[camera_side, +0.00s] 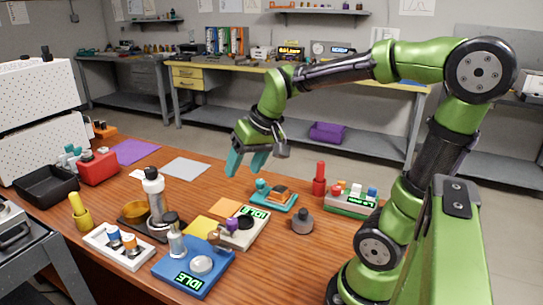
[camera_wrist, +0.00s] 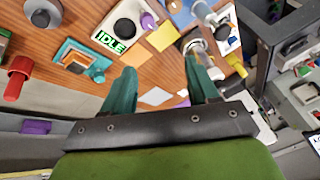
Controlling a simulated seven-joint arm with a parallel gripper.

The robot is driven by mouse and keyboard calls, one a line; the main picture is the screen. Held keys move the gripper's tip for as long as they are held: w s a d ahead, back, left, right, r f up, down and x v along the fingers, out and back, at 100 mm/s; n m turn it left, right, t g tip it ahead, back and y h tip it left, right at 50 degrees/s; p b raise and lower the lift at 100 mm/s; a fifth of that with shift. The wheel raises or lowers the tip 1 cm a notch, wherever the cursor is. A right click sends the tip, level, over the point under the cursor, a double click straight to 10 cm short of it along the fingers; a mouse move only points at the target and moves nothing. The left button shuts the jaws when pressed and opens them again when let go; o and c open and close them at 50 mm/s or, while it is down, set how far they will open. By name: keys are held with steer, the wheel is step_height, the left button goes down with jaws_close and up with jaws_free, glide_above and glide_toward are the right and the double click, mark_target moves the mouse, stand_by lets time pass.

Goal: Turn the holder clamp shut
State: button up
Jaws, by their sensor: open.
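My gripper (camera_side: 246,163) is above the far middle of the wooden table, pointing down. Its two teal fingers are apart with nothing between them; they also show in the wrist view (camera_wrist: 162,80). A teal holder (camera_side: 284,205) with a brown and orange piece on it and a round teal knob (camera_side: 262,185) at its left end lies on the table, below and right of my gripper. In the wrist view this holder (camera_wrist: 62,52) is left of my fingers. It is probably the holder with the clamp; I cannot tell how its clamp is turned. My gripper does not touch it.
A white device (camera_side: 262,236) reading IDLE and a dark grey knobbed weight (camera_side: 302,222) stand in front of the holder. A red cylinder (camera_side: 319,182) and a green-edged box (camera_side: 350,203) are to its right. A blue device (camera_side: 195,275) and a microscope-like stand (camera_side: 155,195) are left.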

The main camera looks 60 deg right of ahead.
steer(key=w+d+f+g, duration=0.1)
steer(key=w+d+g, duration=0.1)
steer(key=w+d, duration=0.45)
steer(key=n+g, duration=0.3)
steer(key=n, duration=0.4)
glide_above(260, 181)
step_height(260, 181, down, 2)
step_height(260, 181, down, 16)
steer(key=shift+f, duration=0.1)
steer(key=c, duration=1)
steer(key=shift+c, duration=0.2)
